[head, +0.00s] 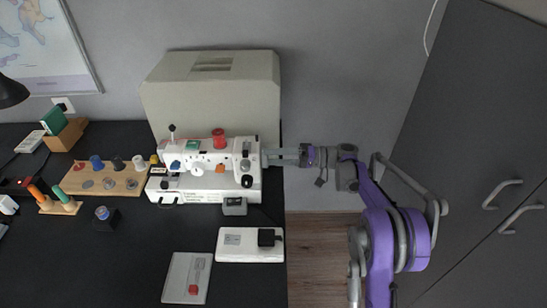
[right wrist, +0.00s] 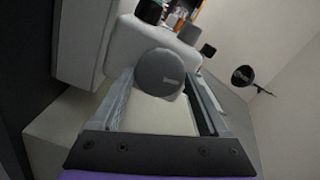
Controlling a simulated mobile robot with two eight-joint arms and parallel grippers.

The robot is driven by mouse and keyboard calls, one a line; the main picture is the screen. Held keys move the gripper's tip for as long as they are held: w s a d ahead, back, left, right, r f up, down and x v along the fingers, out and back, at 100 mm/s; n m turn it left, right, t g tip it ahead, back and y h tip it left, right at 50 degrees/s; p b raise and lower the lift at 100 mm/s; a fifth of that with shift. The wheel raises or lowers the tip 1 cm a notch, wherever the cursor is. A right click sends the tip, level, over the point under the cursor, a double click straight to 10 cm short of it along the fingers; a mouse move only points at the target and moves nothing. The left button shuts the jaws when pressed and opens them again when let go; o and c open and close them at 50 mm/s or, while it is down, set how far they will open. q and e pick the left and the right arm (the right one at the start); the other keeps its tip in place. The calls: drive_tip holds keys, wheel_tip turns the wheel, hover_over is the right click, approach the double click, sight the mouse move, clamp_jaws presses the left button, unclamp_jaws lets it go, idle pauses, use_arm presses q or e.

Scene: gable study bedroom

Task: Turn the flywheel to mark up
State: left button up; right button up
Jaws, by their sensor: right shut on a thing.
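The white sewing machine (head: 211,184) stands on the black desk with its right end toward my right arm. Its flywheel (right wrist: 159,72) is a dark grey round disc in the right wrist view, with a small pale mark right of and below its centre. My right gripper (head: 270,157) reaches in from the right at the machine's end. In the right wrist view its two fingers (right wrist: 160,84) lie on either side of the flywheel and are shut on it. In the head view the fingers largely hide the wheel. My left gripper is out of view.
A large beige cover (head: 211,95) stands behind the machine. A wooden spool rack (head: 125,185) is to its left. A white foot pedal (head: 235,252) and a flat grey case (head: 177,285) lie in front. A dark wardrobe (head: 455,170) is at right.

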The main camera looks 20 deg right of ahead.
drive_tip(key=shift+m, duration=0.8)
drive_tip(key=o, duration=1.2)
drive_tip(key=shift+o, duration=0.2)
drive_tip(key=v, duration=1)
drive_tip(key=shift+d, duration=0.4)
drive_tip(key=shift+s+a, duration=0.1)
drive_tip(key=shift+s, duration=0.05)
